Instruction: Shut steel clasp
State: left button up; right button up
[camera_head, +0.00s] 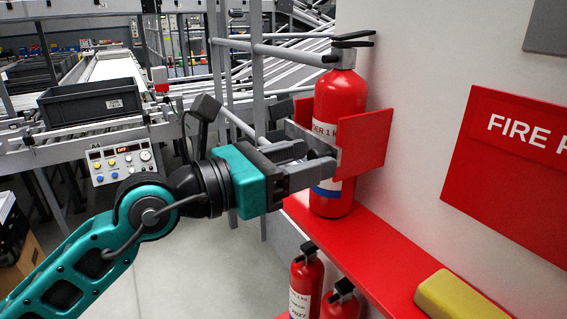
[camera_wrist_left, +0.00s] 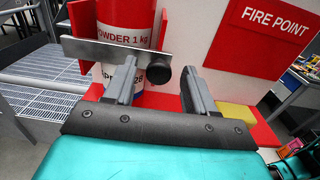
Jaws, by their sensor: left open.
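The steel clasp (camera_head: 303,132) is a flat grey bar in front of the red fire extinguisher (camera_head: 340,97), between the red side plates of its holder (camera_head: 362,142). In the left wrist view the clasp (camera_wrist_left: 100,50) crosses the extinguisher's label and has a dark round knob (camera_wrist_left: 158,69) near its right end. My left gripper (camera_head: 320,157) is at the clasp, its fingers open on either side of the knob. Whether a finger touches the knob or bar, and whether the bar's end is latched, I cannot tell. My right gripper is not in view.
The extinguisher stands on a red shelf (camera_head: 385,262) against a white wall, with a yellow block (camera_head: 455,297) at the right. Smaller extinguishers (camera_head: 305,285) stand below. Grey rails (camera_head: 255,75) are close to the left. A red FIRE POINT sign (camera_head: 510,150) is on the wall.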

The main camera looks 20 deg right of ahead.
pick_arm(q)
jog(key=s+a+b, duration=0.1)
jog(key=a+b, duration=0.1)
jog(key=a, duration=1)
jog(key=shift+s+a, duration=0.15)
jog(key=shift+a, duration=0.2)
